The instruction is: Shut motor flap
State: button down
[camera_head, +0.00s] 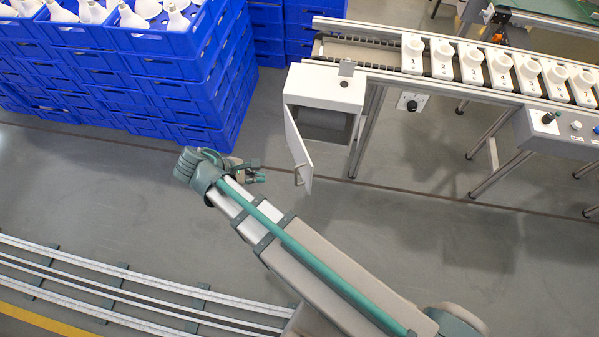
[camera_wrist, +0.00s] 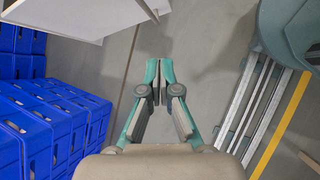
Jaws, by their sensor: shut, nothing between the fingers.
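The motor flap (camera_head: 299,150) is a white door hanging open on the white motor box (camera_head: 325,88) at the conveyor's left end. It is hinged at the box's left side and swings out towards my arm. Its small handle (camera_head: 298,176) is near the free edge. The box interior shows dark behind it. My gripper (camera_head: 261,174) is shut and empty, just left of the flap's free edge and apart from it. In the wrist view the gripper (camera_wrist: 159,72) points at bare floor, with a white panel, apparently the flap (camera_wrist: 85,18), at upper left.
Stacked blue crates (camera_head: 185,85) with white bulbs stand left of the box. The conveyor (camera_head: 385,60) carries numbered white holders to the right. A control box (camera_head: 555,135) hangs at its front. My rail (camera_head: 120,290) runs along the lower left. The floor below the flap is clear.

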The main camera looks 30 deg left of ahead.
jog(key=w+r+n+h, duration=0.1)
jog(key=r+n, duration=0.1)
jog(key=n+p, duration=0.1)
jog(key=p, duration=0.2)
send_near(309, 173)
jog(key=shift+t+h, duration=0.3)
jog(key=shift+t, duration=0.1)
jog(key=f, duration=0.1)
jog(key=w+d+f, duration=0.1)
jog(key=f, duration=0.1)
jog(key=w+f, duration=0.1)
jog(key=f, duration=0.1)
jog(key=shift+d, duration=0.35)
jog(key=shift+w+d+f, duration=0.15)
jog(key=shift+w+d, duration=0.15)
jog(key=shift+w, duration=0.15)
